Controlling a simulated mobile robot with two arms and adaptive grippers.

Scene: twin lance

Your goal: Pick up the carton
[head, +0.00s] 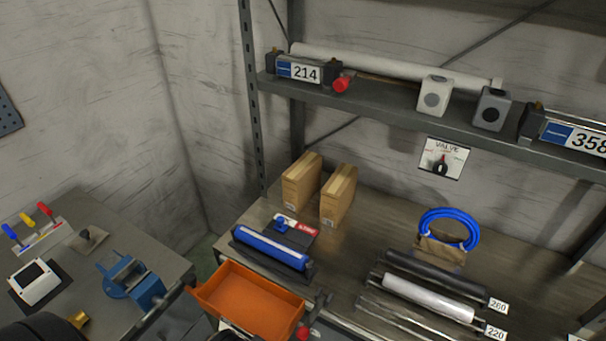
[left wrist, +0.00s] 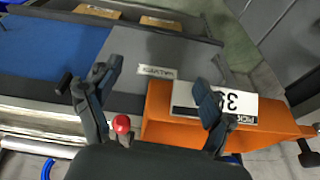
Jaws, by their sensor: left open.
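Two tan cardboard cartons stand upright side by side on the bench against the back wall in the head view: a left carton (head: 301,184) and a right carton (head: 338,196), with a narrow gap between them. The frames do not show which one the task means. My left gripper (left wrist: 155,82) is open and empty in the left wrist view, its two dark fingers spread apart. My right gripper is not in view.
An orange bin (head: 248,298) hangs at the bench front and shows in the left wrist view (left wrist: 160,122). A blue roll (head: 270,247) lies before the cartons. Rollers (head: 430,297) and a blue ring (head: 450,217) are to the right. A shelf (head: 390,105) overhangs the bench.

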